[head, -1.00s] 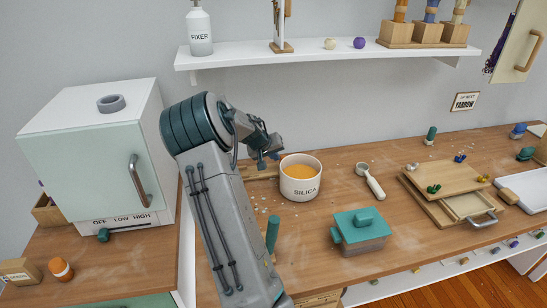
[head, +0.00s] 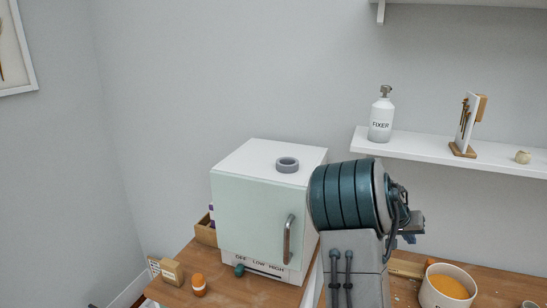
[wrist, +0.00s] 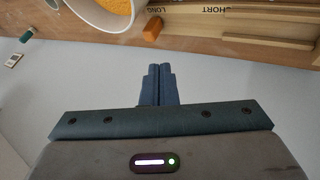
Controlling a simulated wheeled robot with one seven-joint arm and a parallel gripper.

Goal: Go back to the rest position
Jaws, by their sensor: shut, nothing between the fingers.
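In the head view my gripper (head: 409,238) is at the right, partly hidden behind my arm's thick teal joint. It is raised near the wall, left of the white silica pot (head: 447,287) and below the wall shelf. In the wrist view my gripper's two dark blue fingers (wrist: 157,82) are together with nothing between them. The pot (wrist: 107,12) with its orange contents is at the top left of that view. A small orange block (wrist: 152,29) lies right of it, apart from the fingers.
A pale green cabinet oven (head: 250,222) with a grey ring (head: 287,164) on top stands left of my arm. The shelf (head: 450,155) holds a FIXER bottle (head: 381,118). An orange-capped jar (head: 199,285) is at the lower left. A wooden rack (wrist: 235,25) lies near the fingers.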

